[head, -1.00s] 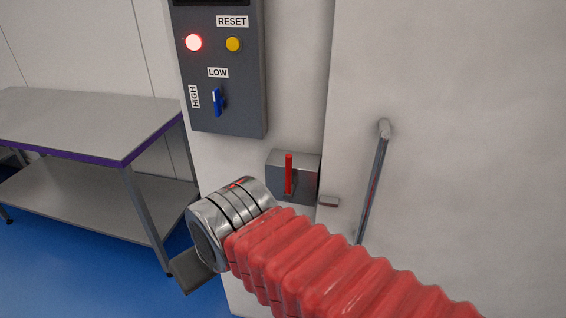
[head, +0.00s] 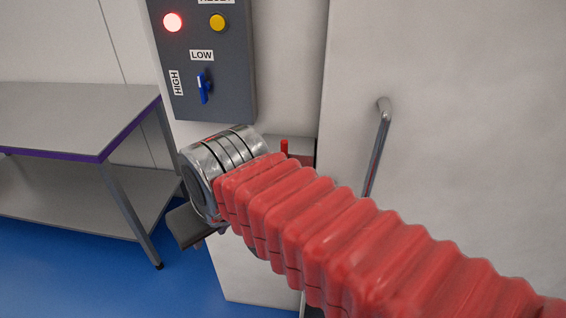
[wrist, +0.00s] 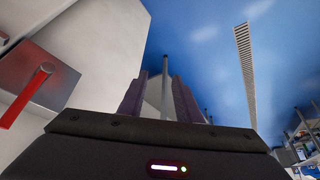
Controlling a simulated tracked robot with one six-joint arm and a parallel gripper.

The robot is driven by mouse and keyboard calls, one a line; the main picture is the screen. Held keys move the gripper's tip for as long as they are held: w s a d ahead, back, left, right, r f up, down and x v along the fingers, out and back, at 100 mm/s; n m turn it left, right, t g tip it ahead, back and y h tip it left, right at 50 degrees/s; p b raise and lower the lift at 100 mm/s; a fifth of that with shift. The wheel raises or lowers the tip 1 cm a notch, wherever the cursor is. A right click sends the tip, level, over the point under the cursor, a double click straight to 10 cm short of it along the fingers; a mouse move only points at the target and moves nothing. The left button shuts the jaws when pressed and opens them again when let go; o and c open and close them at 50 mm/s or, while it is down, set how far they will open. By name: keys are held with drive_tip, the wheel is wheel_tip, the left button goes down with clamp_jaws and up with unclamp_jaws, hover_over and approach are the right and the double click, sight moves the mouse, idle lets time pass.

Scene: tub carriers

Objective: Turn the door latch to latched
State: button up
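The door latch is a grey metal box with a red lever. In the head view my arm hides most of it; only the lever's red tip (head: 284,146) and part of the latch box (head: 302,147) show. In the wrist view the red lever (wrist: 26,97) and its metal plate (wrist: 62,80) are at the left. My gripper (wrist: 159,98) is open and empty, with its two fingers apart. It is beside the latch, not touching the lever. The white door (head: 450,120) with its bar handle (head: 377,150) is to the right of the latch.
A dark control panel (head: 222,100) with a lit red lamp (head: 172,22), a yellow button (head: 217,22) and a blue switch (head: 204,88) is above my wrist. A grey table (head: 70,110) with a lower shelf stands left. Blue floor (head: 60,270) is clear in front.

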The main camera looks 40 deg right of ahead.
drive_tip(key=w+d+r+m+g, duration=0.35)
drive_tip(key=d+r+m, duration=0.25)
drive_tip(key=d+r, duration=0.3)
wheel_tip(320, 180, up, 6)
drive_tip(key=m+g, duration=0.2)
drive_tip(key=m, duration=0.4)
hover_over(285, 139)
drive_tip(key=shift+w+a+f+t, duration=0.15)
drive_tip(key=shift+a+t, duration=0.1)
drive_tip(key=shift+a, duration=0.05)
drive_tip(key=shift+d+r, duration=0.2)
drive_tip(key=shift+d, duration=0.15)
wheel_tip(285, 139, down, 14)
drive_tip(key=shift+r, duration=0.1)
drive_tip(key=shift+c, duration=0.7)
clamp_jaws()
